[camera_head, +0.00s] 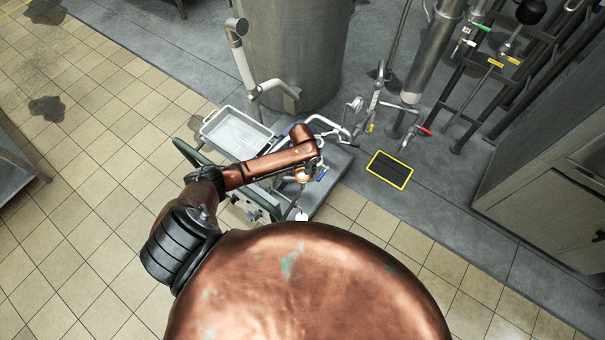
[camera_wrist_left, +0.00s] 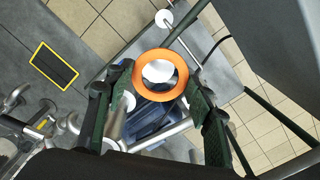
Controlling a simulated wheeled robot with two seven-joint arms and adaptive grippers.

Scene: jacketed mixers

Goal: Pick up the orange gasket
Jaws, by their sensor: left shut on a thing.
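The orange gasket (camera_wrist_left: 178,88) is a flat ring in the left wrist view, seen face on between the two dark green fingers of my left gripper (camera_wrist_left: 160,85). The fingers are shut on its sides. In the head view the gasket (camera_head: 302,175) shows as a small orange spot just below the end of my left arm, above a grey cart. My left gripper (camera_head: 312,172) is small and partly hidden by the arm there. My right gripper is in neither view.
A metal tray (camera_head: 236,134) sits at the cart's left side. Pipes and valves (camera_head: 375,100) stand behind and to the right, with a large steel tank (camera_head: 295,50) at the back. A yellow-edged black mat (camera_head: 389,170) lies on the grey floor. Tiled floor at the left is mostly clear.

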